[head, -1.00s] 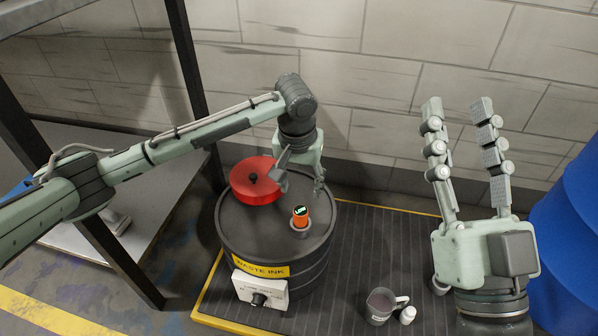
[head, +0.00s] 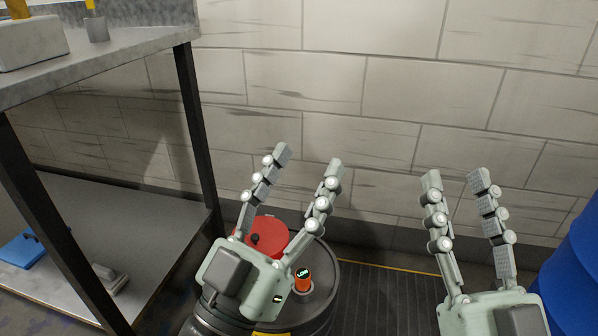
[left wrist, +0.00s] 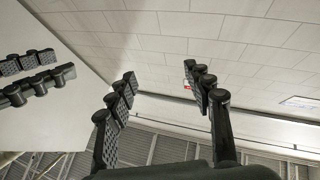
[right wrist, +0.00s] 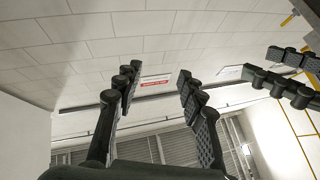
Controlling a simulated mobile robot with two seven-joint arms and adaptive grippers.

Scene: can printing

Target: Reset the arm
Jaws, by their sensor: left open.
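My left gripper (head: 308,158) is raised and open, fingers pointing up, in front of the waste drum in the head view. Nothing is between its fingers, which also show spread in the left wrist view (left wrist: 165,85). My right gripper (head: 453,178) is also raised, open and empty at the right of the head view. Its spread fingers show in the right wrist view (right wrist: 158,75). Both grippers point upward, side by side and apart.
A metal shelf (head: 120,62) is at the left. A blue barrel (head: 575,265) is at the right. A block wall (head: 400,90) closes the back.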

